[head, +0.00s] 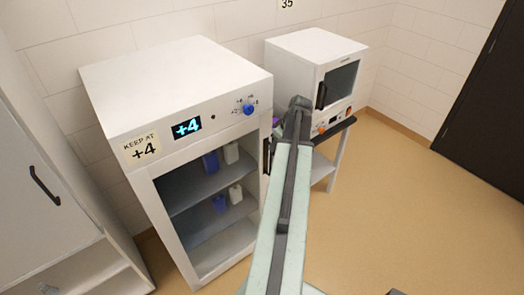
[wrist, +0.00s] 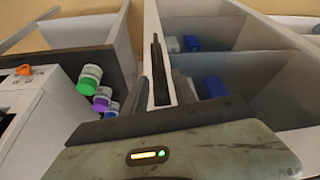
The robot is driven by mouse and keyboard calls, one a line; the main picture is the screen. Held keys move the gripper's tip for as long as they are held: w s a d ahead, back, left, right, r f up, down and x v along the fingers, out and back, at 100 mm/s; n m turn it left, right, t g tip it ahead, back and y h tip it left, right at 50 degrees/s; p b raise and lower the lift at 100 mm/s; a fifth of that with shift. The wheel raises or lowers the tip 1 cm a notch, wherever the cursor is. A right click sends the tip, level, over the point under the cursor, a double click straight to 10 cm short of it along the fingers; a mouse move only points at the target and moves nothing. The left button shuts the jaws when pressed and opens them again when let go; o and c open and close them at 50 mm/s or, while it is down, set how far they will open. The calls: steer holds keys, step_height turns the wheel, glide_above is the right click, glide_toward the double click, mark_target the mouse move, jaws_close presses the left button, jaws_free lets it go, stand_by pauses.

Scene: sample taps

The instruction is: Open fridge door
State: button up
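The fridge (head: 178,75) is a white cabinet with a lit +4 display and a blue knob. Its front shows shelves with blue and white containers; I cannot tell whether through glass or an opening. A dark upright handle (head: 266,156) is at the front's right edge, partly beside my arm. In the wrist view, a dark handle (wrist: 159,72) stands along a white edge just ahead of my gripper (wrist: 160,100). Dark finger parts appear on both sides of it, but their gap and any contact are unclear. In the head view my arm hides the gripper.
A white oven-like unit (head: 312,62) stands on a table to the right. Bottles with green (wrist: 89,78), purple and blue caps sit close left of my gripper in the wrist view. A white cupboard (head: 45,170) is at the left. Open floor (head: 420,210) lies at the right.

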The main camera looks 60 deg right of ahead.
steer(key=b+x, duration=0.7)
steer(key=shift+w+f, duration=0.2)
steer(key=shift+f, duration=0.15)
jaws_close()
stand_by(1.2)
